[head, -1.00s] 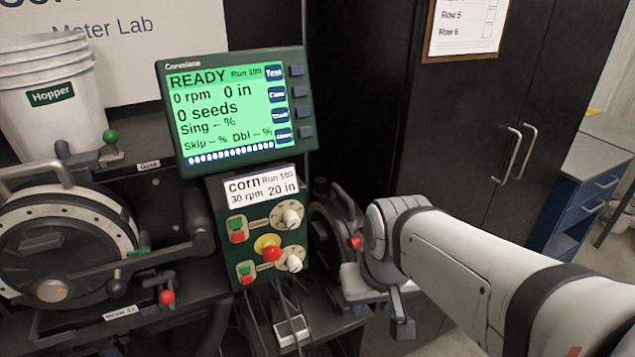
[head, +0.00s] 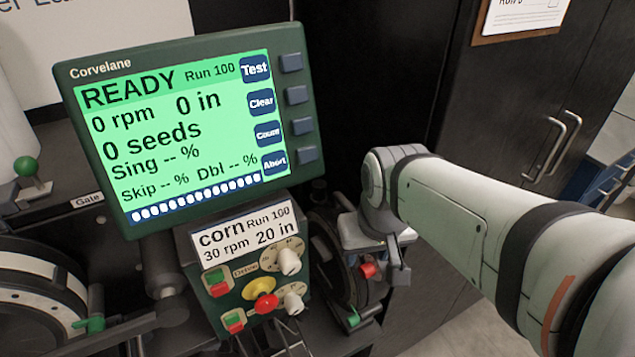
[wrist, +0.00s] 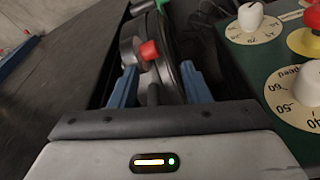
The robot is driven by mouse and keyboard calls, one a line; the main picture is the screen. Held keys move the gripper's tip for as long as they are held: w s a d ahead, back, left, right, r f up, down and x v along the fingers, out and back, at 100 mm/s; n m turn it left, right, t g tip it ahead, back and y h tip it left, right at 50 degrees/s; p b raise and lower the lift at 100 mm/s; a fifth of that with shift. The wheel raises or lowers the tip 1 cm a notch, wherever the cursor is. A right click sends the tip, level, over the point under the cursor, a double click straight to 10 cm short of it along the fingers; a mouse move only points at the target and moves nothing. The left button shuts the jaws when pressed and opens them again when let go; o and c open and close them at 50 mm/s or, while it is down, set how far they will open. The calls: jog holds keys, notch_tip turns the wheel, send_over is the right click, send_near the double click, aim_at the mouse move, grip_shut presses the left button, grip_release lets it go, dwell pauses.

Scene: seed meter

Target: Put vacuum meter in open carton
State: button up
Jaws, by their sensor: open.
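A black round meter with a narrow rim (head: 335,265) stands right of the console in the head view, partly hidden by the console and my arm. I take it as the vacuum meter. It has a red knob (head: 367,270) and a green tab (head: 352,318). In the wrist view, its red knob (wrist: 148,50) and dark disc show between and beyond my gripper's blue fingers (wrist: 160,85). My gripper is open. I cannot tell whether the fingers touch the meter. No open carton is in view.
The green console (head: 190,120) reads READY, with a knob panel (head: 255,285) below, close beside the meter. Another large round unit (head: 35,300) is cut off at lower left. A dark cabinet (head: 420,90) stands behind my arm. Floor shows at lower right.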

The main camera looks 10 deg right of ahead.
aim_at(347, 202)
jog(key=o, duration=0.6)
jog(key=shift+n+g, duration=0.7)
jog(key=shift+n, duration=0.2)
jog(key=w+r+p, duration=0.1)
jog(key=w, duration=0.1)
jog(key=w+r+p, duration=0.1)
jog(key=w+p, duration=0.1)
jog(key=w+r+p, duration=0.1)
jog(key=w, duration=0.1)
jog(key=shift+w+a+r+p, duration=0.1)
jog(key=shift+w+r+p, duration=0.2)
jog(key=shift+w+p, duration=0.1)
jog(key=o, duration=0.6)
jog(key=shift+n+g, duration=0.6)
jog(key=shift+n, duration=0.3)
jog(key=w+p, duration=0.3)
jog(key=w, duration=0.3)
jog(key=shift+w+a, duration=0.15)
jog(key=shift+a, duration=0.05)
jog(key=shift+w+f, duration=0.25)
jog(key=shift+w, duration=0.05)
jog(key=shift+f+p, duration=0.3)
jog(key=shift+f, duration=0.05)
jog(key=shift+w+d+f+p, duration=0.15)
jog(key=shift+f+p, duration=0.15)
jog(key=shift+f, duration=1.45)
jog(key=shift+w+d+f+p, duration=0.15)
jog(key=shift+f+p, duration=0.1)
jog(key=shift+f, duration=1.5)
